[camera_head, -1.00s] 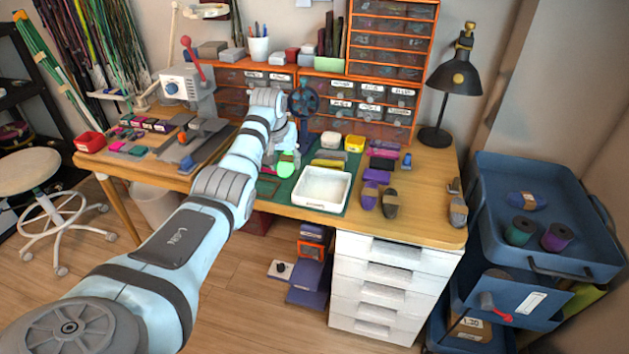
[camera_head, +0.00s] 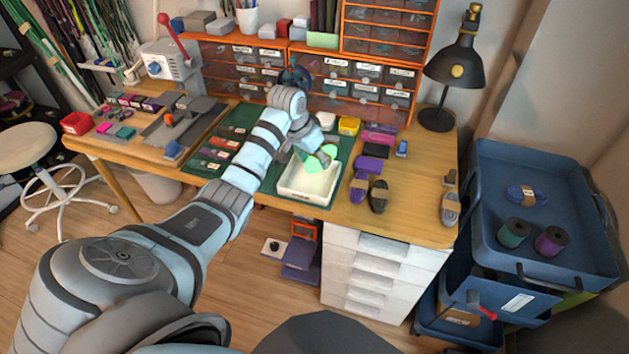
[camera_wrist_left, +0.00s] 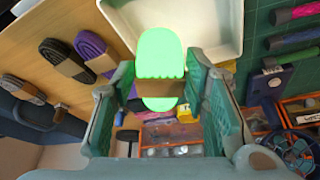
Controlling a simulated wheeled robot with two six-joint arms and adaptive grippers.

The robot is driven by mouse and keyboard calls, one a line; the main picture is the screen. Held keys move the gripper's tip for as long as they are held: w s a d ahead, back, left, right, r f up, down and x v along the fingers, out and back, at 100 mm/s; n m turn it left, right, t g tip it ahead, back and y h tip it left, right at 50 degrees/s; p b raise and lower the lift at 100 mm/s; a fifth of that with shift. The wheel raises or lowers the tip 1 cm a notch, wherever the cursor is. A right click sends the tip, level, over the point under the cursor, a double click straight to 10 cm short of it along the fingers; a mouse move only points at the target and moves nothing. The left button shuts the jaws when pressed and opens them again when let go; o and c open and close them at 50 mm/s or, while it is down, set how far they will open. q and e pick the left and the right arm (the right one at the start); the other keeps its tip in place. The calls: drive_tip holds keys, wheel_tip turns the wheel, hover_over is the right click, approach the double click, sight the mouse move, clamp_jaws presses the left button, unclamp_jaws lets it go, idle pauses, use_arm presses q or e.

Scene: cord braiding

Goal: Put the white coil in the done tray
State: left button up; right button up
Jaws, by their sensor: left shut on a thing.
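My left gripper (camera_head: 319,153) is shut on a bright pale-green coil with a brown band (camera_head: 312,165). The coil looks green here, not white. In the left wrist view the coil (camera_wrist_left: 160,55) is between the two fingers (camera_wrist_left: 160,85), which press on its sides at the band. The white tray (camera_head: 303,198) stands on the green mat directly below the gripper in the head view. It also shows in the left wrist view (camera_wrist_left: 222,22), partly behind the coil. The coil appears to be above the tray; whether it touches it, I cannot tell. My right gripper is out of view.
Purple (camera_head: 359,188) and dark (camera_head: 378,196) coils lie right of the tray, with a grey one (camera_head: 449,209) near the table's right end. A yellow box (camera_head: 348,126) and orange drawers (camera_head: 365,95) stand behind. A black lamp (camera_head: 452,80) stands at the back right.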

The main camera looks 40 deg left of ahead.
sight(318, 185)
use_arm(q)
drive_tip(key=f, duration=0.2)
drive_tip(key=f+b, duration=0.1)
drive_tip(key=f, duration=0.2)
drive_tip(key=f+b, duration=0.1)
drive_tip(key=f, duration=0.1)
drive_tip(key=shift+s+d+f, duration=0.1)
drive_tip(key=shift+s+f, duration=0.15)
drive_tip(key=shift+f, duration=0.1)
drive_tip(key=shift+w+f, duration=0.15)
drive_tip(key=shift+f, duration=0.1)
drive_tip(key=o, duration=1)
drive_tip(key=p+v, duration=0.4)
drive_tip(key=v, duration=0.8)
drive_tip(key=shift+r, duration=0.25)
drive_tip(key=shift+f, duration=0.1)
